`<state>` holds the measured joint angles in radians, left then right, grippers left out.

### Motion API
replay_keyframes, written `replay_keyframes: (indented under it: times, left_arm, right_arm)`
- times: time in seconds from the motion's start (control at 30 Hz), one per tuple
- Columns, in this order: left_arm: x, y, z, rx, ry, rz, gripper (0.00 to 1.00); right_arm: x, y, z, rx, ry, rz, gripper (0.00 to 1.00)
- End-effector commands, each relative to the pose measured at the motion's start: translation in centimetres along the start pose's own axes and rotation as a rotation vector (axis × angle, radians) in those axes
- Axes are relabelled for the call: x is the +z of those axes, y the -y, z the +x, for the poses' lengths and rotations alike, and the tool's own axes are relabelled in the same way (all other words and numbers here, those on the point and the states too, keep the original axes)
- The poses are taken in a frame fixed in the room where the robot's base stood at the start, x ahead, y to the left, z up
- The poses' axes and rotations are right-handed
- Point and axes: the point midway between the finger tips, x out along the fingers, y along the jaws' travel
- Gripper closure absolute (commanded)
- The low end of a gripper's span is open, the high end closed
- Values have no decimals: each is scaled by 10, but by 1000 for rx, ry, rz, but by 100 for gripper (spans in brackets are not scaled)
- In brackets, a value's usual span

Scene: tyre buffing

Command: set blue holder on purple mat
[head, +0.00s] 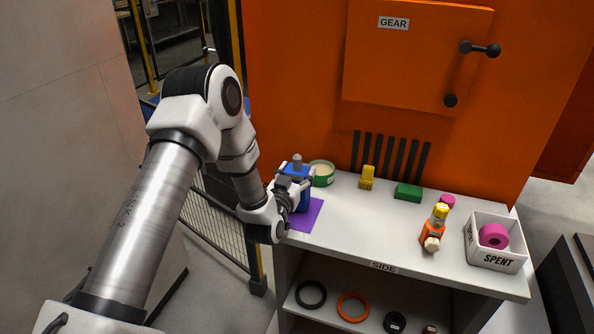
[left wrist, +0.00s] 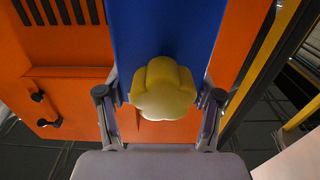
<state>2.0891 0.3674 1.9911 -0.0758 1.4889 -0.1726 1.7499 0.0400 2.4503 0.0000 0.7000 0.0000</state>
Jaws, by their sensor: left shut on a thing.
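The blue holder (head: 304,199) is at the left end of the white shelf top, over the purple mat (head: 307,219). It looks upright, with a greyish knob on top. My left gripper (head: 287,190) is shut on it from the left side and hides part of it. I cannot tell whether the holder's base touches the mat. In the left wrist view the blue holder (left wrist: 158,35) stands between the two fingers of my left gripper (left wrist: 160,115), with a pale yellow lobed knob in front. My right gripper is not in view.
A green round tin (head: 322,174) stands close behind the holder. A yellow brush (head: 367,177), a green block (head: 408,192), an orange bottle (head: 433,230) and a white SPENT box (head: 495,262) with a pink roll stand to the right. The shelf's middle front is clear.

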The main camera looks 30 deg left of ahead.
Motion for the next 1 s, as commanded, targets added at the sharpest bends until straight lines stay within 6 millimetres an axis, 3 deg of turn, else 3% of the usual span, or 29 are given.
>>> replay_keyframes:
  times: [0.37,0.4,0.47,0.87,1.0]
  left_arm:
    - [9,0,0,0,-4,-1,100]
    - [10,0,0,0,-2,-1,30]
    - [9,0,0,0,-2,-1,9]
    - [2,0,0,0,-3,-1,9]
    - [8,0,-23,0,0,-3,9]
  right_arm:
    - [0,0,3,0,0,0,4]
    - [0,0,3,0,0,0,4]
    - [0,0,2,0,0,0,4]
    - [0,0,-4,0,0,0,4]
    - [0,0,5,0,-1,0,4]
